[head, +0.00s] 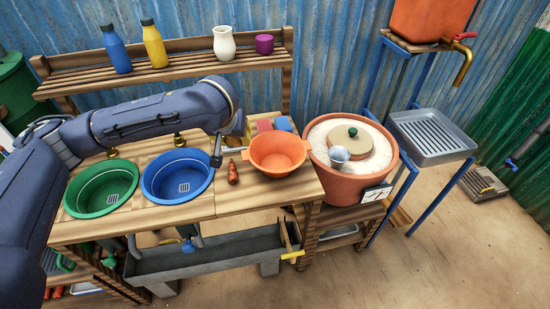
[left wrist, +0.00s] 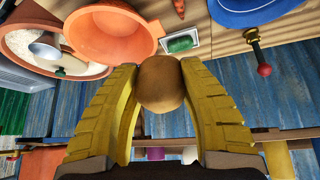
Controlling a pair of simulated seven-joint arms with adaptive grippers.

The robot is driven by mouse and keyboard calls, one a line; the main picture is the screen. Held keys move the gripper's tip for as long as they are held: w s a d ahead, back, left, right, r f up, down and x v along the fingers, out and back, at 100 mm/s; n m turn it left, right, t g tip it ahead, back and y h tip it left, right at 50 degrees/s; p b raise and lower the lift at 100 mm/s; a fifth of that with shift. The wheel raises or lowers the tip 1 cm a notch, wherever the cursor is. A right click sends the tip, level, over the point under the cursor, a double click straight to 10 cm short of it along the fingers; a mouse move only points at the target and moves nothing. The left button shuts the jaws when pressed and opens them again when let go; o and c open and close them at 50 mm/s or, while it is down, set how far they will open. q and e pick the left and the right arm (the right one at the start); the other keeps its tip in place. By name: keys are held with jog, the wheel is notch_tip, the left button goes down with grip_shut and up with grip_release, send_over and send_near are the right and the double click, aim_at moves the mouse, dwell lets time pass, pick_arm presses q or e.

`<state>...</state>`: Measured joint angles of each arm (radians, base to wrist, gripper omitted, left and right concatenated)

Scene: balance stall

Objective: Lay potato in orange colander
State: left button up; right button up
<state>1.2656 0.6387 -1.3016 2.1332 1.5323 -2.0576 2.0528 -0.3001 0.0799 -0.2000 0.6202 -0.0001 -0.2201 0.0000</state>
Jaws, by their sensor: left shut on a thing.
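A brown potato (left wrist: 161,84) is held between the two yellow fingers of my left gripper (left wrist: 163,88) in the left wrist view. In the head view the left gripper (head: 234,138) is small and partly hidden by its own wrist, behind and to the left of the orange colander. The orange colander (head: 278,153) stands upright on the right end of the wooden counter. It also shows at the upper left of the left wrist view (left wrist: 112,35), apart from the potato. My right gripper is in neither view.
A carrot (head: 233,173) lies just left of the colander. A blue basin (head: 178,176) and a green basin (head: 101,188) are set into the counter. A large terracotta pot (head: 349,180) with a small pale bowl stands to the right. Bottles line the back shelf (head: 180,69).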

pick_arm(q)
jog(key=w+d+f, duration=0.1)
jog(key=w+d, duration=0.4)
jog(key=d, duration=0.2)
send_over(284, 165)
jog(key=shift+w+d+f, duration=0.1)
jog(key=shift+f, duration=2.85)
notch_tip(284, 165, down, 6)
jog(key=shift+f, duration=0.15)
jog(key=shift+f, duration=2.25)
dwell(1.2)
